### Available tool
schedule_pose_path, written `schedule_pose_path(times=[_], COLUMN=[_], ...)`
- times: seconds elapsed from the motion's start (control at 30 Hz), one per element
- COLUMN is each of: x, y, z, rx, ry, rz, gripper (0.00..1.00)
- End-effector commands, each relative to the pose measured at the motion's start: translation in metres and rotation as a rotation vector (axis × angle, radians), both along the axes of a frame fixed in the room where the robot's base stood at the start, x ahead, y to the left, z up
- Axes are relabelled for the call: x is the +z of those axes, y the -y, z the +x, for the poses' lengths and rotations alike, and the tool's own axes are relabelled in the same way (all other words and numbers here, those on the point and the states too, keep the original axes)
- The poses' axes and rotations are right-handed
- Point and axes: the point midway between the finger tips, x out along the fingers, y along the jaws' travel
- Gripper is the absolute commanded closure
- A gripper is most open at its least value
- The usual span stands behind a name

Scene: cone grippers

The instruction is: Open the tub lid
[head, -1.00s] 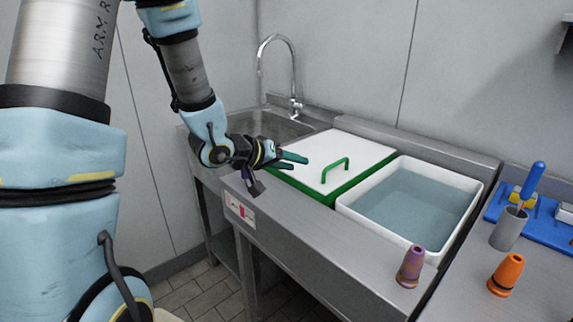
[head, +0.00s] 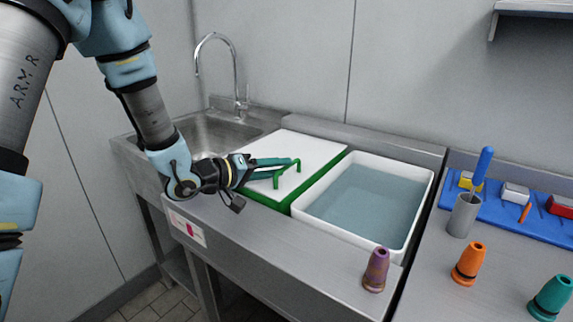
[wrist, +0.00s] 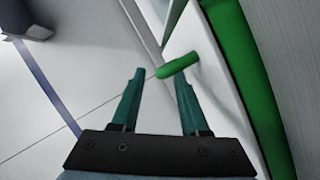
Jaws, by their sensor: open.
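The tub lid (head: 312,149) is a white panel with a green edge, lying flat and closed beside the sink. A green arched handle (head: 298,167) stands up from it. My gripper (head: 284,167) is open, with its two teal fingers low over the lid at the handle. In the wrist view the handle's end (wrist: 178,66) shows at the fingertips, between the left and right fingers (wrist: 160,76), nearer the right one. I cannot tell whether a finger touches it. The green edge (wrist: 262,95) runs along the right. The tub's inside is hidden under the lid.
A white basin of water (head: 417,205) adjoins the lid on the right. A sink with a tall faucet (head: 236,75) is behind left. Purple (head: 376,270), orange (head: 468,264) and teal (head: 550,297) cones stand at the front right, near a grey cup (head: 463,216) and blue tray (head: 452,190).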

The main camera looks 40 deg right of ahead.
Motion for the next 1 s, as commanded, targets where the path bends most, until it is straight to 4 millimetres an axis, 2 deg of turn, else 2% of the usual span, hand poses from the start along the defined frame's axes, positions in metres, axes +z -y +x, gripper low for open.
schedule_pose_path(times=[0.1, 0.23, 0.6, 1.0], x=[-0.003, -0.005, -0.007, -0.007], y=[0.017, 0.028, 0.032, 0.031], z=[-0.002, -0.002, -0.002, -0.002], rx=[-0.002, -0.001, 0.001, 0.001], ry=[0.000, 0.001, 0.000, 0.000], rz=[0.001, 0.000, 0.000, 0.001], gripper=[0.55, 0.55, 0.56, 1.00])
